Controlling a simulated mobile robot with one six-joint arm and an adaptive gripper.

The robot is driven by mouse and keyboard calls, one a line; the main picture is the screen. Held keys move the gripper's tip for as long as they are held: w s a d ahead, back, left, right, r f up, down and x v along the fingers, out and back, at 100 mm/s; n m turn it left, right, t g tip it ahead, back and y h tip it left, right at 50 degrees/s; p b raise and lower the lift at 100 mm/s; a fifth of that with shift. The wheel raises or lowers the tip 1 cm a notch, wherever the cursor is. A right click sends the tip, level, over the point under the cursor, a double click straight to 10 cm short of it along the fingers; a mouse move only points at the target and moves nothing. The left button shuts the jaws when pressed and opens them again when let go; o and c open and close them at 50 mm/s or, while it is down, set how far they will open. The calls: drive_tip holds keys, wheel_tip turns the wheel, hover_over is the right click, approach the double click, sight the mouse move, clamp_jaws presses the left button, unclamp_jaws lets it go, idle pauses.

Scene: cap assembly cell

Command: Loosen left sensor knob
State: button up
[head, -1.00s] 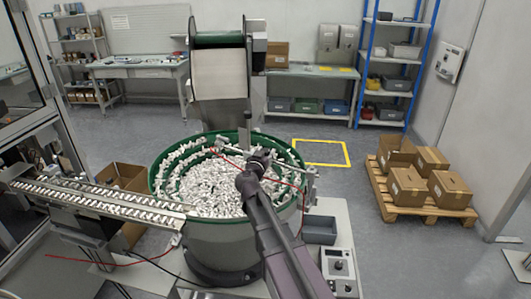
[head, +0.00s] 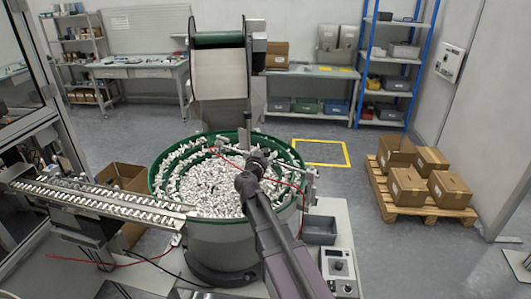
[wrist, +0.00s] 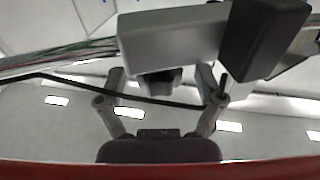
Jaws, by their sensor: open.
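My gripper (head: 258,162) is at the end of my dark arm, over the right part of the green-rimmed feeder bowl (head: 166,240). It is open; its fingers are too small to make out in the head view. It is close to a metal rod with clamps (head: 311,178) at the bowl's right rim. In the wrist view a grey block (wrist: 172,35) fills the upper middle, with a dark knob-like piece (wrist: 160,83) under it. A black block (wrist: 265,40) is at the upper right. I cannot tell which piece is the left sensor knob, or whether anything touches it.
Thin red cables (head: 285,181) loop close to my gripper. A tall hopper (head: 218,75) stands behind the bowl. A metal track (head: 95,197) runs off left. A control box (head: 338,268) and a grey bin (head: 320,230) sit at the right. White small parts fill the bowl.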

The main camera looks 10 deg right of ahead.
drive_tip(key=v, duration=1.1)
drive_tip(key=shift+s, duration=0.3)
drive_tip(key=shift+a, duration=0.1)
